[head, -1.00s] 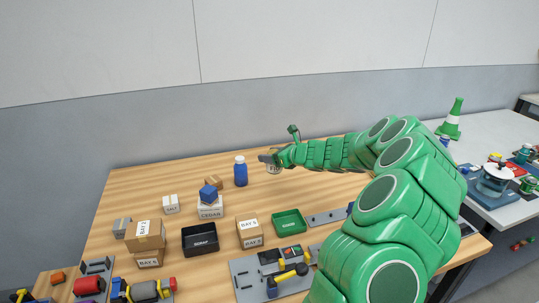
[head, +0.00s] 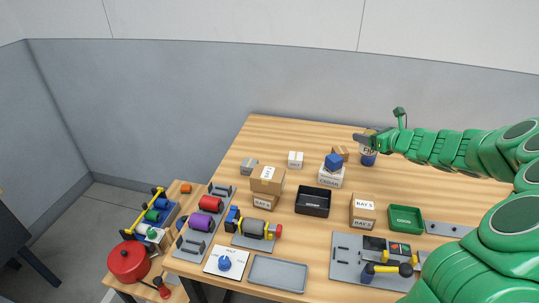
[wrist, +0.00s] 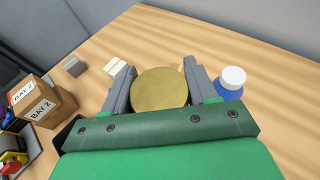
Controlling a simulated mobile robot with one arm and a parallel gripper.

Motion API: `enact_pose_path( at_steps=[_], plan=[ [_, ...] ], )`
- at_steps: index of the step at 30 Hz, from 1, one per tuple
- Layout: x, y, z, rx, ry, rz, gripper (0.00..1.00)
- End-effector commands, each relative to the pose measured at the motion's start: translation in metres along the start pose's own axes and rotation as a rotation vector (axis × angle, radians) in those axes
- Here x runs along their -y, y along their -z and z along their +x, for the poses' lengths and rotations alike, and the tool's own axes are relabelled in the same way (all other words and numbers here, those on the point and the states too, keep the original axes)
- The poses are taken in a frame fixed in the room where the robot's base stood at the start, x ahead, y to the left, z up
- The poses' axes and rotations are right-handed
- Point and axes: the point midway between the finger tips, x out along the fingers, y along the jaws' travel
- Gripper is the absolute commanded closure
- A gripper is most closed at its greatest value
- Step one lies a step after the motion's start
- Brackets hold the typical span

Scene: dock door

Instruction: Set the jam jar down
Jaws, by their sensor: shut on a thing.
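The jam jar (wrist: 160,89) shows in the wrist view as a round gold lid between my two fingers. My gripper (wrist: 158,85) is shut on it. In the head view my gripper (head: 360,137) is over the back of the table, and the jar's label (head: 369,149) shows just below it. The jar's lower part and any gap to the table cannot be made out. A blue bottle with a white cap (wrist: 231,84) stands just right of my right finger in the wrist view. The head view shows its blue body (head: 368,159) overlapping the jar.
The wooden table (head: 290,130) is clear behind the boxes. A CEDAR box (head: 330,178) with a blue cube on top stands left of the jar. A black tray (head: 312,201), stacked BAY 3 boxes (head: 363,209) and a green tray (head: 405,218) lie nearer.

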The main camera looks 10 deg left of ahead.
Motion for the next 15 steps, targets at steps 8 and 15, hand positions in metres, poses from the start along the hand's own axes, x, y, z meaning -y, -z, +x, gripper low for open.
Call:
enact_pose_path(
  at_steps=[8,15],
  plan=[
    [-0.083,-0.026,0.070,0.000,-0.141,-0.052,0.85],
    [-0.162,-0.045,0.121,0.000,-0.262,-0.095,0.85]
  ],
)
